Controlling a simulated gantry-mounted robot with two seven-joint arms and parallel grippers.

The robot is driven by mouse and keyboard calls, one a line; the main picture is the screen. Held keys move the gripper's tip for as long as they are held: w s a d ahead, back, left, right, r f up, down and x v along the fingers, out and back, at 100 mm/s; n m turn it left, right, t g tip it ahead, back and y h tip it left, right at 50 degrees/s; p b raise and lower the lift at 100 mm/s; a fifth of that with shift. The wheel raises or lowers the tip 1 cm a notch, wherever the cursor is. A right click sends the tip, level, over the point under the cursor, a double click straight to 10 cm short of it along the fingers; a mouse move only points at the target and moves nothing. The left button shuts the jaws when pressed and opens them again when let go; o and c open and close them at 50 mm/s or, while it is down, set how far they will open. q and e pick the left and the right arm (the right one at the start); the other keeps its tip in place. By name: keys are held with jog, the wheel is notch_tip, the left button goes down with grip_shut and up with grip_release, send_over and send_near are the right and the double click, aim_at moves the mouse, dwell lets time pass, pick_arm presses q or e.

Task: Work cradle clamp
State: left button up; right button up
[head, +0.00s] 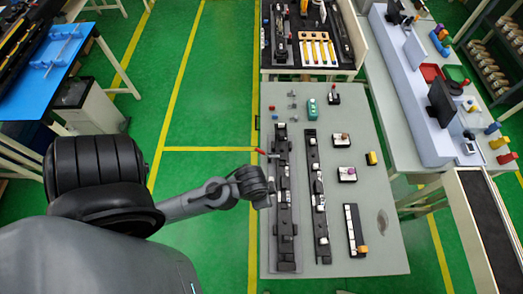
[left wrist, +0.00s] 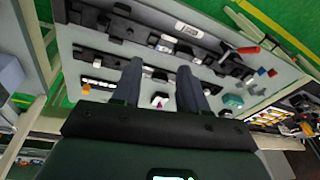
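A clamp with a red handle (head: 259,150) sits at the left edge of the long black cradle (head: 285,225), its handle pointing left. In the left wrist view the red handle (left wrist: 248,50) sticks out beside the far cradle (left wrist: 120,28), which carries a white label. My left gripper (head: 268,188) is over the cradle's left edge, nearer the robot than the handle; its fingers are hard to make out there. In the left wrist view its two fingers (left wrist: 158,72) are apart with nothing held between them, well away from the handle. My right gripper is not in view.
A second black rail (head: 317,195) lies to the right of the cradle. A teal box (head: 312,108), small black fixtures (head: 346,173), a yellow block (head: 371,158) and a black tray (head: 354,228) stand on the grey table (head: 385,258). The table's front right is mostly clear.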

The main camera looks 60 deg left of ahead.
pick_arm(q)
jog(key=s+a+f+m+g+y+p, duration=0.1)
jog(key=s+a+f+m+g+p, duration=0.25)
jog(key=a+f+g, duration=0.45)
jog(key=n+h+b, duration=0.1)
jog(key=n+b, duration=0.2)
jog(key=b, duration=0.1)
send_near(259, 151)
jog(key=shift+m+t, duration=0.25)
jog(key=shift+t, duration=0.15)
jog(key=shift+p+x, duration=0.65)
jog(key=shift+x, duration=4.65)
jog(key=shift+a, duration=0.2)
grip_shut()
